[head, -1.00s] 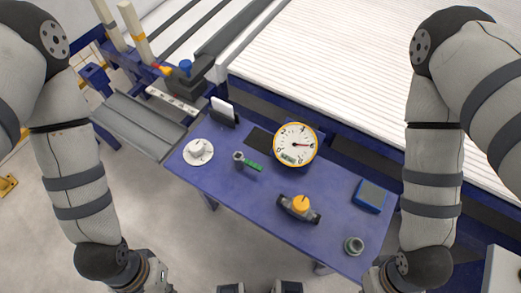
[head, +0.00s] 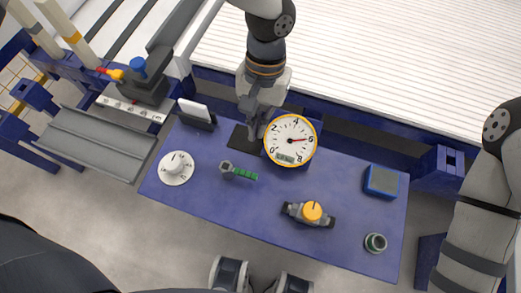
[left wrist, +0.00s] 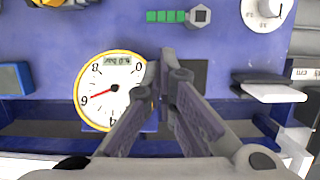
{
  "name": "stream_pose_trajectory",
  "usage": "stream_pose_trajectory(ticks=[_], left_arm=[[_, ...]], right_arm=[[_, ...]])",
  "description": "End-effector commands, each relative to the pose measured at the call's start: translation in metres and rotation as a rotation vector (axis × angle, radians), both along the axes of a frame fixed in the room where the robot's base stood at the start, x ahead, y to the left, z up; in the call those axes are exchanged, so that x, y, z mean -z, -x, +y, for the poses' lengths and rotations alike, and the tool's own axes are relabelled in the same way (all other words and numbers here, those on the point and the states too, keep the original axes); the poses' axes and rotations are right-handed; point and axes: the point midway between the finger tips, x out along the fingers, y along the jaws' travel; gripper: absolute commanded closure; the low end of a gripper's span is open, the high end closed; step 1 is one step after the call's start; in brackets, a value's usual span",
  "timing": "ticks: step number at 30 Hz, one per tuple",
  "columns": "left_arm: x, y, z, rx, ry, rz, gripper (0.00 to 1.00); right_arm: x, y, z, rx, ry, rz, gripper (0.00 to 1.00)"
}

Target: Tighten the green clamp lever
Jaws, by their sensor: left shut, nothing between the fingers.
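The green clamp lever (head: 244,174) lies on the blue table, pointing right from its grey clamp body (head: 226,167). In the left wrist view the lever (left wrist: 165,16) and the clamp body (left wrist: 200,15) show at the top edge. My left gripper (head: 254,136) is shut and empty. It points down over the dark mat beside the gauge, on the far side of the lever and apart from it. Its closed fingertips (left wrist: 167,58) show in the left wrist view, below the lever. My right arm shows at the right edge, but its gripper is out of view.
The round gauge (head: 291,141) stands close to my left gripper. A white dial (head: 176,167) is left of the clamp. The table around the lever is clear.

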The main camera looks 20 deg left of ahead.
Motion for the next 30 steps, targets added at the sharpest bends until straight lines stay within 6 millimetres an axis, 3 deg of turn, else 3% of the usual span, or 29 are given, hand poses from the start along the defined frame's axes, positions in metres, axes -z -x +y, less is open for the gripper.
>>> stream_pose_trajectory(ticks=[7,21,30], left_arm=[[0.005,0.002,0.000,0.001,0.000,0.003,1.00],[0.086,0.023,0.001,0.001,0.001,0.004,1.00],[0.098,0.025,0.001,0.000,0.002,0.001,1.00]], right_arm=[[0.000,0.000,0.000,0.000,0.000,0.001,1.00],[0.010,0.008,0.000,-0.001,0.000,0.024,1.00],[0.011,0.008,0.000,-0.001,0.000,0.026,1.00]])
